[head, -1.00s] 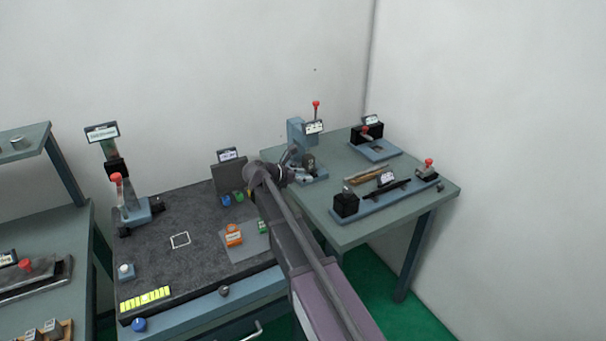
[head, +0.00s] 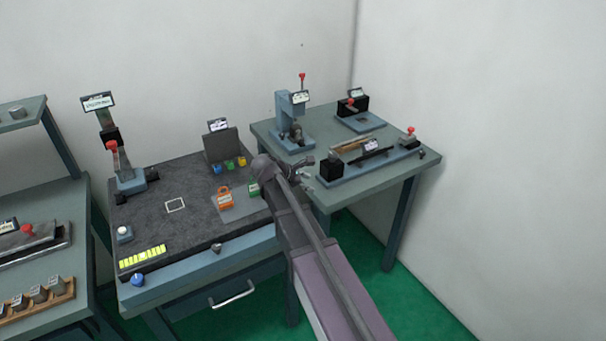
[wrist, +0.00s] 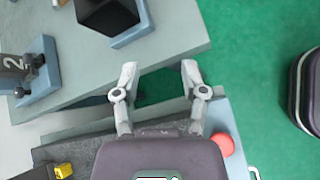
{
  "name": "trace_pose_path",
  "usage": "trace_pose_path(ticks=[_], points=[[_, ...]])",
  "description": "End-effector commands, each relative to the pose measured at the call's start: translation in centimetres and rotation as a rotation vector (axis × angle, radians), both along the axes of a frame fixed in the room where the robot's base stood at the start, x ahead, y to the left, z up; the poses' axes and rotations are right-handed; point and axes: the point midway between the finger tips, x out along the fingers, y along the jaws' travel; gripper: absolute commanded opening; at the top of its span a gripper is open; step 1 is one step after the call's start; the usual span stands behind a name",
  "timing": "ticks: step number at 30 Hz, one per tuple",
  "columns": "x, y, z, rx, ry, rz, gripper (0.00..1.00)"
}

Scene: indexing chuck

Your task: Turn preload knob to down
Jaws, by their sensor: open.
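No label reading preload is legible, so I cannot tell which knob it is. A blue knob (head: 137,279) sits at the front left corner of the dark-topped bench. A small dark grey knob (head: 217,247) sits on its front edge. A round red knob or button (wrist: 223,144) is on the pale blue front edge in the wrist view, right of my gripper; my arm hides that area in the head view. My gripper (head: 305,172) is open and empty, near the gap between the two benches. In the wrist view its fingers (wrist: 155,80) are apart with only floor and bench edge between them.
A black block (wrist: 108,12) on a blue base stands near the right bench's corner. A device marked 2 (wrist: 15,68) is at left in the wrist view. Orange (head: 225,197) and green (head: 253,188) items lie on the dark bench.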

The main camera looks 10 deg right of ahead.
Motion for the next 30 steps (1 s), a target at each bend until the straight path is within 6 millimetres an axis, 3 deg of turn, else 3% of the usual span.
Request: trace_pose_path(ticks=[14,24,30], points=[[-6.8,-1.1,-5.6,0.313,-0.162,-0.329,0.56],[-16.1,-0.1,-11.7,0.684,-0.312,-0.878,0.56],[-20.1,1.2,-13.7,0.828,-0.347,-1.183,0.56]])
